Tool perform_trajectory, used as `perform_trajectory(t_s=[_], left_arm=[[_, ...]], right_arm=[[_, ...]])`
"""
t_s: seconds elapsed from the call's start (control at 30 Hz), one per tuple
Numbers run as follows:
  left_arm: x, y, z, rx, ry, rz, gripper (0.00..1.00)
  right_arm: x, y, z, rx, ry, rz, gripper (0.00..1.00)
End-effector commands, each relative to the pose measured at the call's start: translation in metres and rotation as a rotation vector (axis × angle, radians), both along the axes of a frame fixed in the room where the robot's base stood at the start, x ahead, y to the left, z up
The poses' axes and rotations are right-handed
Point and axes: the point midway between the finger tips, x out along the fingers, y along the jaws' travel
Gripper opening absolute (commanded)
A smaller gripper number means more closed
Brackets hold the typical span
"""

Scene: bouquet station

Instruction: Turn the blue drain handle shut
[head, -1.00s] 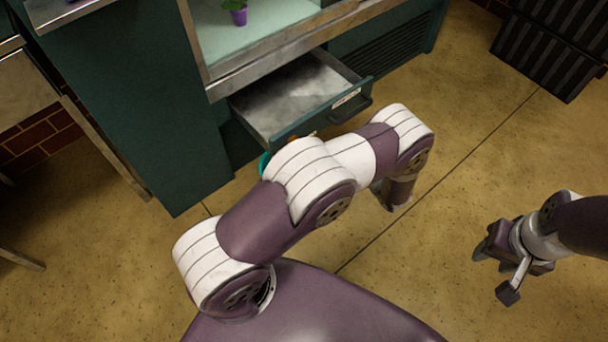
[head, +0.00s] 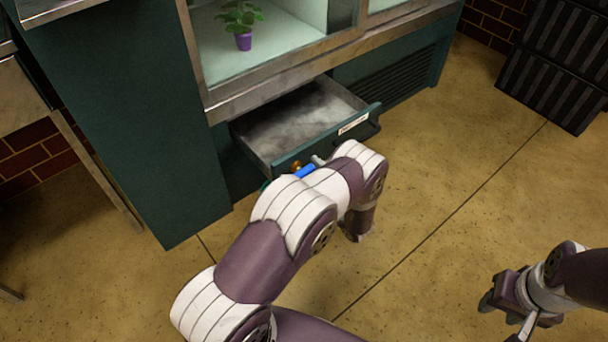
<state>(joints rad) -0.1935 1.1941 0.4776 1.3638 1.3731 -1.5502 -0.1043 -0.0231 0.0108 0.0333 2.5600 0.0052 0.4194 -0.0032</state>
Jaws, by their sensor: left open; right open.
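The blue drain handle (head: 305,172) shows just above my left arm, at the front of the open drawer. A brass-coloured fitting (head: 296,165) is beside it, and my arm covers what lies below. I cannot tell the handle's exact setting. My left gripper (head: 356,237) is low, to the right of the handle and apart from it. It is mostly hidden by my own arm, and nothing shows in it. My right gripper (head: 503,306) is open and empty over the floor at the lower right, far from the handle.
The metal-lined drawer (head: 300,125) stands pulled out of the green cabinet (head: 130,120). A plant in a purple pot (head: 243,41) stands in the case above. Dark ribbed crates (head: 550,85) are at the upper right. The floor (head: 440,180) between is clear.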

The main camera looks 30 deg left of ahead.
Motion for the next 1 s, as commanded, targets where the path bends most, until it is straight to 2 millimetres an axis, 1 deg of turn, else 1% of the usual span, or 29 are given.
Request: perform_trajectory(t_s=[0.2,0.23,0.27,0.3,0.37,0.4,0.73,0.87,1.0], left_arm=[[0.0004,0.0006,0.0004,0.000,0.000,0.000,1.00],[0.0003,0.0005,0.0004,0.000,0.000,0.000,0.97],[0.0003,0.0005,0.0004,0.000,0.000,0.000,0.87],[0.0003,0.0005,0.0004,0.000,0.000,0.000,0.74],[0.0003,0.0004,0.0004,0.000,0.000,0.000,0.54],[0.0003,0.0004,0.0004,0.000,0.000,0.000,0.51],[0.0002,0.0003,0.0008,0.016,0.039,0.000,0.51],[0.0003,0.0003,0.0012,0.042,0.101,0.000,0.51],[0.0007,0.0001,0.0016,0.083,0.200,0.000,0.51]], right_arm=[[0.0001,0.0000,0.0001,0.000,0.000,0.000,0.43],[0.0001,0.0000,0.0001,0.000,0.000,0.000,0.43],[0.0000,0.0000,0.0001,0.000,0.000,0.000,0.43],[0.0000,0.0000,0.0001,0.000,0.000,0.000,0.43],[0.0000,0.0000,0.0001,0.000,0.000,0.000,0.43],[0.0000,0.0000,0.0001,0.000,0.000,0.000,0.43],[0.0001,0.0000,0.0020,0.000,0.000,0.000,0.43],[0.0001,0.0000,0.0045,0.000,0.000,0.000,0.43],[0.0000,0.0000,0.0079,0.000,0.000,0.000,0.43]])
